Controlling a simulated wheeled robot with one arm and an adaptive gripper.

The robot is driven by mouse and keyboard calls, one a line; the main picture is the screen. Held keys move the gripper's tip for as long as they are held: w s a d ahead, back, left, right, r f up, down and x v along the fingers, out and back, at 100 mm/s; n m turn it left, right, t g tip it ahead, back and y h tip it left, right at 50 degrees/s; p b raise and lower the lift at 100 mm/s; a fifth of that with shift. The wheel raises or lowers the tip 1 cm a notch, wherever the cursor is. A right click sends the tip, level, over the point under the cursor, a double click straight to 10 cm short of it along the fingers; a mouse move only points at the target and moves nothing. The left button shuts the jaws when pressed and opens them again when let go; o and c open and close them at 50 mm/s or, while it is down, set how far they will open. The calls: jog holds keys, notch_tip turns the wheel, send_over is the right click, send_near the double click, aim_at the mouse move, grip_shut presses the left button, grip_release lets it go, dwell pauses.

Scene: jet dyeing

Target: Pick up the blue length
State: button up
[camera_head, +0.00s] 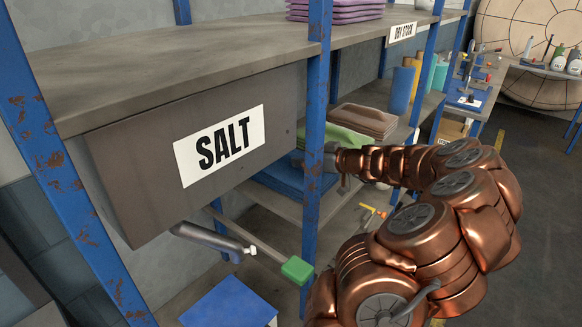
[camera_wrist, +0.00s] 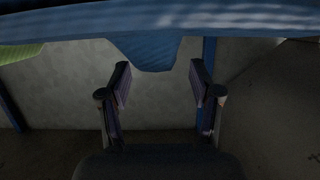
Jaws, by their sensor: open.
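The blue length (camera_head: 283,178) is a folded blue cloth on the middle shelf, below and behind the SALT bin, partly hidden by a blue post and a green cloth. In the wrist view a blue cloth (camera_wrist: 150,45) spans the top, with a flap hanging down between the fingertips. My gripper (camera_wrist: 160,75) is open, its two fingers on either side of that flap; I cannot tell whether they touch it. In the head view my gripper is at the shelf, mostly hidden behind the blue post.
A rusty blue post (camera_head: 316,120) stands right beside my gripper. The SALT bin (camera_head: 130,180) overhangs at left. A green cloth (camera_head: 345,140) and a brown stack (camera_head: 365,118) lie close by. Below are a green block (camera_head: 297,269) and a blue box (camera_head: 228,305).

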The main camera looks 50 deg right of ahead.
aim_at(295, 156)
jog(key=shift+p+x, duration=0.9)
jog(key=shift+x, duration=1)
jog(key=shift+d, duration=0.1)
grip_shut()
